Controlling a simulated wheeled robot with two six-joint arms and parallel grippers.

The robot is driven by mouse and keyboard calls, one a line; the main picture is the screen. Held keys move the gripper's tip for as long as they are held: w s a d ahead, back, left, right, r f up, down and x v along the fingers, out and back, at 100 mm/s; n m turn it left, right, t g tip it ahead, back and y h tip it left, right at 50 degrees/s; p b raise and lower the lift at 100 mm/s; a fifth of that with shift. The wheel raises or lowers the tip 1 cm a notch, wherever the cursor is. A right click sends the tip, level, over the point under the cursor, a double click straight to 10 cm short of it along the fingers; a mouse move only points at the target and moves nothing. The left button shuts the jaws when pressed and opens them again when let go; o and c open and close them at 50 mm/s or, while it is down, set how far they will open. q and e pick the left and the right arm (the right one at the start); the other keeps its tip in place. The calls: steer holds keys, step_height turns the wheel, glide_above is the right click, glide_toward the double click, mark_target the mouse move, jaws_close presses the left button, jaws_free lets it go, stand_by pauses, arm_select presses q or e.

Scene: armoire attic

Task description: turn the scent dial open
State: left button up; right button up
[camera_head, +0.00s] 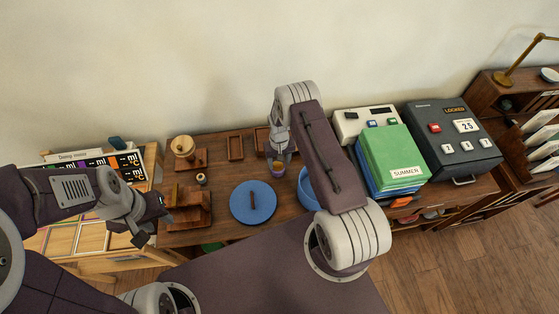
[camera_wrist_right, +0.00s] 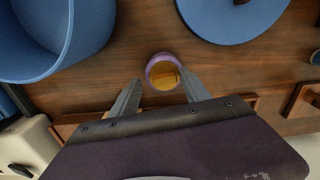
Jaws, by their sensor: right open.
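A small round piece with a purple rim and an amber inside (camera_head: 278,170) stands on the wooden table top; I take it for the scent dial. In the right wrist view, the purple-rimmed piece (camera_wrist_right: 162,57) sits at the fingertips. My right gripper (camera_wrist_right: 159,77) is open, with one finger on each side of it; I cannot tell whether either finger touches it. In the head view my right gripper (camera_head: 279,160) is just behind it, pointing down. My left gripper (camera_head: 153,217) is apart from it at the left, near a wooden stand, with its fingers spread.
A blue lid (camera_head: 253,212) with a wooden handle lies left of the dial, and a blue pot (camera_head: 309,196) is partly hidden by my right arm. Green and blue folders (camera_head: 392,152) and a dark locked box (camera_head: 452,160) stand right. Small wooden trays (camera_head: 235,148) lie behind.

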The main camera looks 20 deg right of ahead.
steer(key=shift+w+a, duration=0.2)
steer(key=shift+a, duration=0.3)
steer(key=c, duration=0.4)
steer(key=shift+r, duration=0.1)
steer(key=c, duration=0.5)
steer(key=shift+s, duration=0.1)
jaws_close()
steer(key=shift+d, duration=0.25)
steer(key=shift+a+n+b, duration=0.1)
steer(key=shift+n+b, duration=0.5)
steer(key=shift+n, duration=0.1)
steer(key=shift+n+b, duration=0.65)
steer(key=shift+n, duration=0.35)
arm_select(q)
steer(key=shift+w+a+f+b, duration=0.1)
steer(key=shift+a+f+b, duration=0.1)
steer(key=shift+f, duration=0.45)
steer(key=shift+a+f+b, duration=0.15)
steer(key=shift+f, duration=0.45)
steer(key=shift+w+a+f+b, duration=0.1)
steer(key=shift+a+f+b, duration=0.1)
steer(key=shift+f, duration=0.45)
arm_select(e)
steer(key=shift+n, duration=1.1)
arm_select(q)
steer(key=shift+d, duration=0.1)
